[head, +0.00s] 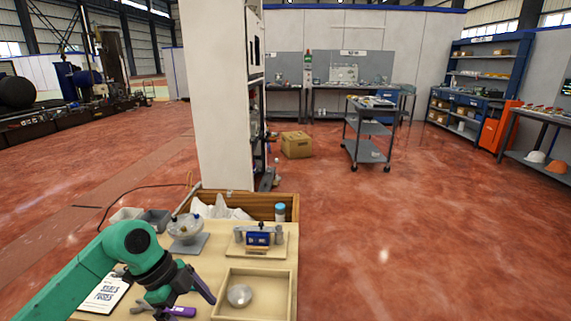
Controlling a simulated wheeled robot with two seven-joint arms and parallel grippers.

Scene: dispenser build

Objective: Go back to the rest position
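My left arm, green with dark joints, comes in from the lower left over the wooden work table (205,268). My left gripper (188,299) is above the table's front part, left of the wooden tray. Its dark fingers look spread apart, with nothing visible between them. A purple-handled item (181,312) lies just below the fingers, partly hidden by them. My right gripper is not in view.
A wooden tray (290,297) holds a round silver dish (239,295). Open red floor (430,240) lies right.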

